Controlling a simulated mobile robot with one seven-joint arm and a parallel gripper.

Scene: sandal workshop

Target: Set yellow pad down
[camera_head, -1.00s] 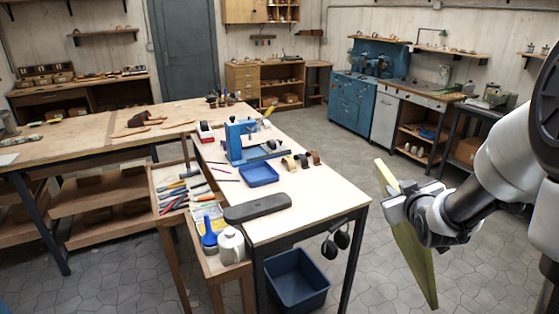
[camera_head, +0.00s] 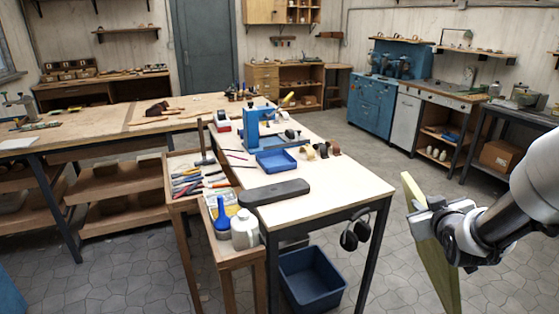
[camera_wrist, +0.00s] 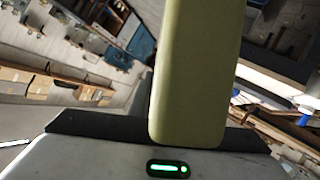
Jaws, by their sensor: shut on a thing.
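The yellow pad (camera_head: 433,262) is a long, flat, pale yellow-green slab at the right of the head view. My gripper (camera_head: 428,222) is shut on it and holds it in the air, steeply tilted, above the grey floor and to the right of the white-topped bench (camera_head: 345,190). The pad and the bench are apart. In the wrist view the pad (camera_wrist: 198,65) rises upright through the middle and hides part of the room. The fingertips are largely hidden by the pad.
On the bench lie a dark grey block (camera_head: 274,191), a blue tray (camera_head: 276,161) and a blue press (camera_head: 252,128). Its front right top is bare. A blue bin (camera_head: 312,278) stands on the floor below; ear muffs (camera_head: 355,231) hang at the edge. Open floor lies right.

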